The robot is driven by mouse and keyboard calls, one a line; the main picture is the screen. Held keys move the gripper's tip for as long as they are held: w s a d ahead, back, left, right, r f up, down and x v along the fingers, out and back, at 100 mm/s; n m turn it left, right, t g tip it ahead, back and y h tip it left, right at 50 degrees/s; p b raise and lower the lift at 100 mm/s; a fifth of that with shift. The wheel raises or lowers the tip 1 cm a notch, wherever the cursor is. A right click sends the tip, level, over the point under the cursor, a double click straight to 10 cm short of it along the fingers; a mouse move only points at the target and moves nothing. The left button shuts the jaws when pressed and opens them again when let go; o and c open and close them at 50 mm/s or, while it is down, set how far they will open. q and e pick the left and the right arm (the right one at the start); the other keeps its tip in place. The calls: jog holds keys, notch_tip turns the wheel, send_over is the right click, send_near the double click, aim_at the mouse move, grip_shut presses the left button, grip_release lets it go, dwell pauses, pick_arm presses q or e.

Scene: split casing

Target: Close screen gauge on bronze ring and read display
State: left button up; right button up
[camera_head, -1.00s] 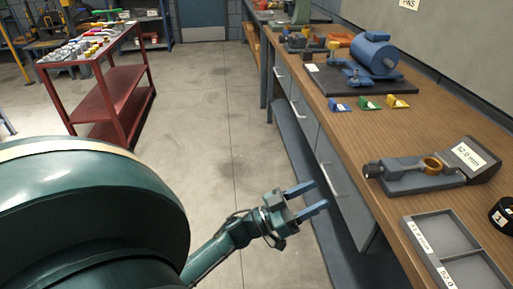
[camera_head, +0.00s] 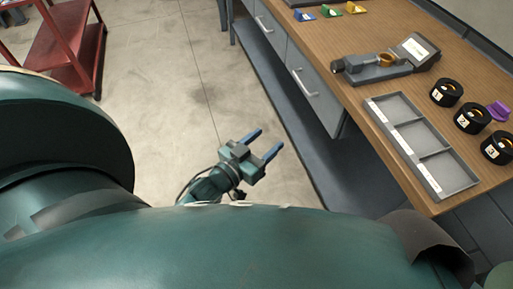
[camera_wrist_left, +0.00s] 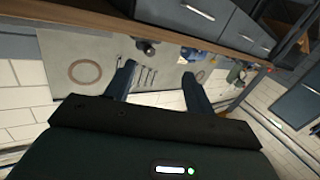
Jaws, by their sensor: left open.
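The screen gauge (camera_head: 378,67) lies on the wooden bench, with its tilted display (camera_head: 421,47) at the right end; the reading is too small to make out. The bronze ring (camera_head: 386,59) sits on the gauge beside the display. Whether the gauge's jaw touches it I cannot tell. My left gripper (camera_head: 266,146) is open and empty, over the floor in front of the bench and well apart from the gauge. Its two fingers also show apart in the left wrist view (camera_wrist_left: 158,82). My right gripper is not in view.
A grey divided tray (camera_head: 401,110) lies near the bench's front edge. Several black numbered holders (camera_head: 446,92) and a purple piece (camera_head: 498,110) stand right of it. Small coloured blocks (camera_head: 330,10) lie farther back. A red cart (camera_head: 72,45) stands across the open floor.

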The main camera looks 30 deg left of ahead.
pick_arm(q)
jog(key=shift+s+d+f+g, duration=0.2)
jog(key=shift+s, duration=0.3)
jog(key=shift+s+d+f+g, duration=0.15)
jog(key=shift+s+g, duration=0.05)
jog(key=shift+s, duration=0.3)
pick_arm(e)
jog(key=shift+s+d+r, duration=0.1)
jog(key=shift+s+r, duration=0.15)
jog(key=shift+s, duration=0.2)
pick_arm(q)
jog(key=s+d+f+m+g+p, duration=0.1)
jog(key=s+d+f+g+p, duration=0.2)
jog(key=s, duration=0.7)
jog(key=d+g, duration=0.2)
jog(key=d, duration=0.1)
jog(key=shift+s+f+m+g+p, duration=0.15)
jog(key=shift+m+g+p, duration=0.15)
jog(key=shift+m+p, duration=0.1)
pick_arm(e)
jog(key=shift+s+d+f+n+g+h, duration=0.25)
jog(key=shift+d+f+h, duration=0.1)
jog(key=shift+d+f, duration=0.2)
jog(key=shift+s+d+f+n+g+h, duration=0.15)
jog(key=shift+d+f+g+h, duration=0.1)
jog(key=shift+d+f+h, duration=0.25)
